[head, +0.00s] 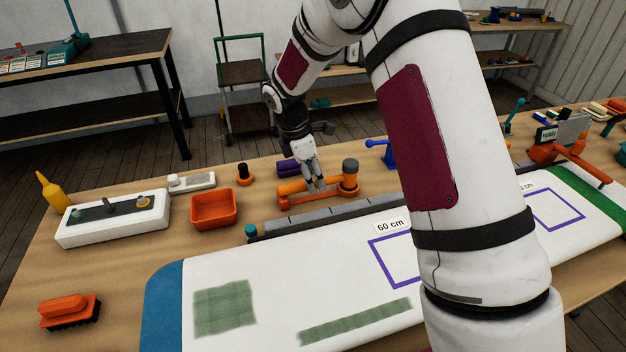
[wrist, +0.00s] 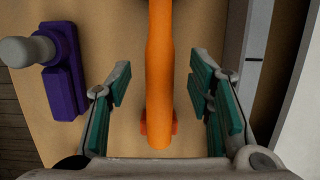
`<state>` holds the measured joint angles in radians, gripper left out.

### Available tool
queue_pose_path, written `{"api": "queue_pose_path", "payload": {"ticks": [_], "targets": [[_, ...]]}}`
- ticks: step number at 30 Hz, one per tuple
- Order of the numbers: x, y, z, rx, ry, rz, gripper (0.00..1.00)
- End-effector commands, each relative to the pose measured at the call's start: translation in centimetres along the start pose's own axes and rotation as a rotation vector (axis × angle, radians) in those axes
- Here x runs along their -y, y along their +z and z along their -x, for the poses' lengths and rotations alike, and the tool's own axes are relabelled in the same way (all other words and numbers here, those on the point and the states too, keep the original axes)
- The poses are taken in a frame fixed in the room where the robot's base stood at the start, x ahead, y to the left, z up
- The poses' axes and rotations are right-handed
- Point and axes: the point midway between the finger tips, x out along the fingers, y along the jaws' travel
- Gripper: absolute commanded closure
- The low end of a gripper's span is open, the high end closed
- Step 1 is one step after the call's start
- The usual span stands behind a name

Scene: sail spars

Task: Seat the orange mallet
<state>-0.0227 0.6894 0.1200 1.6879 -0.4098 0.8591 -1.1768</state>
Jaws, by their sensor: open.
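The orange mallet (head: 349,180) lies at the back of the workbench in the head view, its thick head at the right and its handle running left. An orange rail or holder (head: 312,200) shows just in front of the handle; I cannot tell how they touch. My gripper (head: 318,186) points down over the handle. In the wrist view, the orange handle (wrist: 159,75) runs between the open, green-padded fingers of my gripper (wrist: 163,100), with a gap on both sides. An orange block shows at the handle's near end. The mallet's head is out of the wrist view.
A purple tool (head: 289,167) lies just behind; it also shows in the wrist view (wrist: 62,75). A grey rail (head: 330,214) and a white sail board (head: 260,270) lie in front. An orange bin (head: 213,210) stands left, a blue clamp (head: 381,150) right.

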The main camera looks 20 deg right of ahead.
Motion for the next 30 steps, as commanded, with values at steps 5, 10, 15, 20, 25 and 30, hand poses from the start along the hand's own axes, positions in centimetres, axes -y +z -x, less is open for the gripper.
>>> {"api": "queue_pose_path", "payload": {"ticks": [5,10,15,20,25,30], "targets": [[-0.1,0.0,3.8,-0.001,0.006,-0.003,0.53],[-0.1,0.0,7.1,-0.001,0.005,0.0,0.53],[-0.1,0.0,9.3,-0.001,0.003,-0.001,0.53],[0.0,0.0,10.2,0.0,0.0,-0.001,0.53],[0.0,0.0,10.2,0.0,0.0,-0.001,0.53],[0.4,0.3,11.1,-0.002,0.01,-0.026,0.53]]}}
